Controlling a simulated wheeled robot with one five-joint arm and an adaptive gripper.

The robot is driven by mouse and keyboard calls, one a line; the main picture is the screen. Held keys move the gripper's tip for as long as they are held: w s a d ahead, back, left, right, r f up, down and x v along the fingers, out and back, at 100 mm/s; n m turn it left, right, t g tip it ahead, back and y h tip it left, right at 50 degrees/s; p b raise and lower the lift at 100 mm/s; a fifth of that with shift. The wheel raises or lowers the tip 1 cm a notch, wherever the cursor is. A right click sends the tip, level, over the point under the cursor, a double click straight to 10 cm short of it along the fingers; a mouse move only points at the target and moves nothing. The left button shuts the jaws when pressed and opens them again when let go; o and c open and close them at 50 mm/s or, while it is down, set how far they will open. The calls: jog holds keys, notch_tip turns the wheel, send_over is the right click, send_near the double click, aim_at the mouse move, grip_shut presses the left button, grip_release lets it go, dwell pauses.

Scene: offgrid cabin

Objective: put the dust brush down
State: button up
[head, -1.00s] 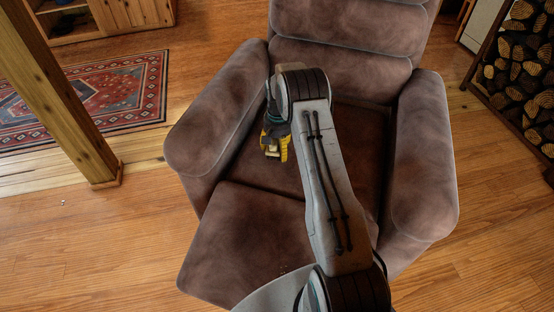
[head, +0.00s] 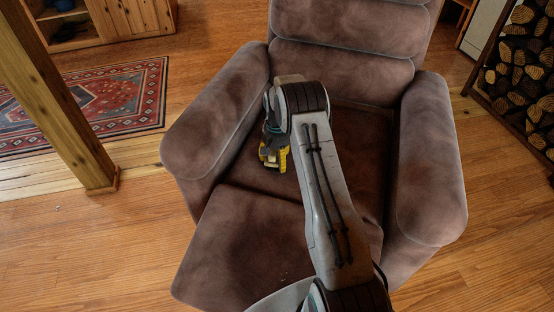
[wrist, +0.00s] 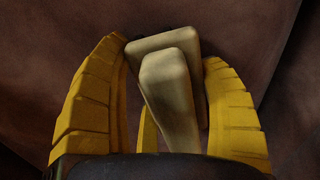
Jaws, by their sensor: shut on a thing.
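The dust brush (wrist: 168,85) is a pale beige thing with a handle and a wider block beyond it. In the wrist view it sits between the yellow fingers of my gripper (wrist: 165,100), which is shut on its handle. The brown armchair (head: 250,240) fills the middle of the head view. There my gripper (head: 274,157) points down over the left part of the seat, near the left armrest. The brush is mostly hidden in the head view. Brown upholstery lies close behind it in the wrist view; I cannot tell whether the brush touches it.
The armrests rise on the left (head: 215,115) and right (head: 428,160) of the seat. A wooden post (head: 60,95) and a patterned rug (head: 125,95) are at the left. A firewood rack (head: 520,70) stands at the right. The wooden floor in front is clear.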

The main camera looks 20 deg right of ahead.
jog(key=shift+f, duration=0.15)
jog(key=o, duration=1.3)
notch_tip(320, 180, up, 12)
jog(key=p, duration=0.6)
jog(key=shift+r+p, duration=0.25)
jog(key=shift+p, duration=0.15)
jog(key=s+a+r+n+t, duration=0.15)
jog(key=s+a+r, duration=0.25)
jog(key=s+r, duration=0.4)
jog(key=s+a+r+n, duration=0.2)
jog(key=s+a+r, duration=0.3)
jog(key=r, duration=0.5)
jog(key=s+a+n, duration=0.1)
jog(key=s, duration=0.6)
jog(key=s+a+r+n, duration=0.1)
jog(key=s, duration=0.6)
jog(key=s+a+n+t, duration=0.1)
jog(key=s, duration=0.6)
jog(key=shift+a+r, duration=0.3)
jog(key=shift+r, duration=0.05)
